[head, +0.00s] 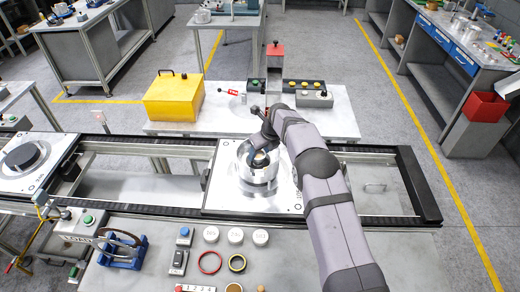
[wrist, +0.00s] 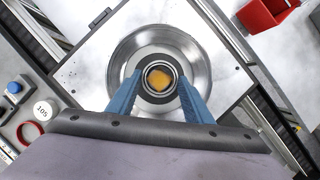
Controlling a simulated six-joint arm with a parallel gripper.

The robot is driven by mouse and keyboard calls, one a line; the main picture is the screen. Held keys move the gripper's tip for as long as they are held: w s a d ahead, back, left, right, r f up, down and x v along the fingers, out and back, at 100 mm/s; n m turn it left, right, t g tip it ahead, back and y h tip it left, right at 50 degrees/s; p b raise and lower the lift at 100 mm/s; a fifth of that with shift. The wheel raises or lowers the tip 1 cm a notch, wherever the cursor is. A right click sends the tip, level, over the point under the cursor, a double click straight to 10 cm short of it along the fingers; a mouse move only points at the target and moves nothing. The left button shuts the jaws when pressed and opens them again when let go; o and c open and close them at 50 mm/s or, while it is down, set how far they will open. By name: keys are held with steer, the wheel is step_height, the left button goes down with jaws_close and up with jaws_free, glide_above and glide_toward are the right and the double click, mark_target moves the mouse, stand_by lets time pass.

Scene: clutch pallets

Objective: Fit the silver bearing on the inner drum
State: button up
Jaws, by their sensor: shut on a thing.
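The inner drum (wrist: 128,50) is a shiny round metal drum with a dark middle, on a white pallet plate; in the head view the drum (head: 243,176) stands on the middle pallet, partly hidden by my wrist. My gripper (wrist: 159,80) has its two blue fingers shut on the silver bearing (wrist: 147,78), a small ring. The bearing appears over the centre of the drum, with an orange-brown patch showing through its hole. I cannot tell whether the bearing touches the drum. In the head view my gripper (head: 261,158) is above the drum and the bearing is mostly hidden.
The pallet (head: 221,190) sits on a dark-railed conveyor (head: 125,146). Another pallet with a dark disc (head: 22,155) is at left. A yellow box (head: 174,100) and button panel (head: 303,93) stand behind.

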steer(key=shift+f+b, duration=0.35)
steer(key=shift+f, duration=0.05)
steer(key=shift+f, duration=0.2)
steer(key=o, duration=1.1)
steer(key=shift+r, duration=0.1)
steer(key=shift+r+p, duration=0.35)
steer(key=shift+r, duration=0.2)
steer(key=b+v, duration=0.5)
steer(key=v, duration=0.7)
